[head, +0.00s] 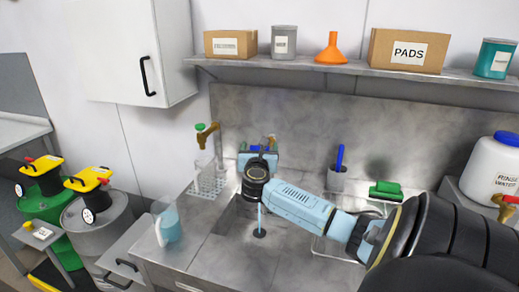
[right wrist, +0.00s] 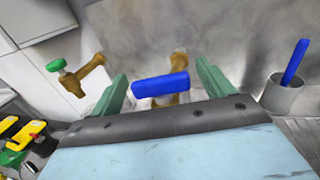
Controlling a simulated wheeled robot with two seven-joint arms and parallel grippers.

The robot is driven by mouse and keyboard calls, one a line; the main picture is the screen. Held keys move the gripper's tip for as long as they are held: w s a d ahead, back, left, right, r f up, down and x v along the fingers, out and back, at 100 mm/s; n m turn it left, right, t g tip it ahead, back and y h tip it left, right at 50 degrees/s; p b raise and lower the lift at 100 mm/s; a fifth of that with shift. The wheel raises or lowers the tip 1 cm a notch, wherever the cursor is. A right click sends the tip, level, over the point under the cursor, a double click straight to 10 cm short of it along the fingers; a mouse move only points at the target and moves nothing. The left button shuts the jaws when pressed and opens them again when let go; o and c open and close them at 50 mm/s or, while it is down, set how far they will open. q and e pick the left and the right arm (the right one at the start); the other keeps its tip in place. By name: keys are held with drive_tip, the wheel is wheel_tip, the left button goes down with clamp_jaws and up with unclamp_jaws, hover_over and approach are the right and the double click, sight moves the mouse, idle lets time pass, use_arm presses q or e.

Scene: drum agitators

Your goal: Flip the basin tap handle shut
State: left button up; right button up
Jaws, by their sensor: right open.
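The basin tap has a blue lever handle (right wrist: 160,86) on a brass body (right wrist: 182,97), in the middle of the right wrist view. In the head view the tap is mostly hidden behind my right gripper (head: 258,156). The right gripper also shows in the right wrist view (right wrist: 162,75), its two green fingers apart, one on each side of the blue handle. I cannot tell whether either finger touches it. A thin pale-blue stream (head: 260,216) falls toward a dark drain (head: 259,233) in the sink basin (head: 232,222). My left gripper is out of view.
A second brass tap with a green handle (head: 206,130) stands left, above a white rack (head: 209,184). A jug (head: 167,222) is on the counter's left. A brush cup (head: 338,179) and green sponge (head: 385,189) are right. A shelf (head: 340,69) runs above.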

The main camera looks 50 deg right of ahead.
drive_tip(key=c, duration=1)
drive_tip(key=shift+r, duration=0.1)
drive_tip(key=shift+o, duration=0.2)
drive_tip(key=shift+r+m+g+h, duration=0.2)
drive_tip(key=shift+m+g+h, duration=0.3)
drive_tip(key=shift+m+g, duration=0.15)
drive_tip(key=shift+f+m+g+h+b, duration=0.3)
drive_tip(key=shift+m+g, duration=0.25)
drive_tip(key=shift+g, duration=0.4)
drive_tip(key=shift+c, duration=0.2)
drive_tip(key=shift+r+m+g, duration=0.15)
drive_tip(key=shift+m+g, duration=0.15)
drive_tip(key=shift+g, duration=0.3)
drive_tip(key=o, duration=1)
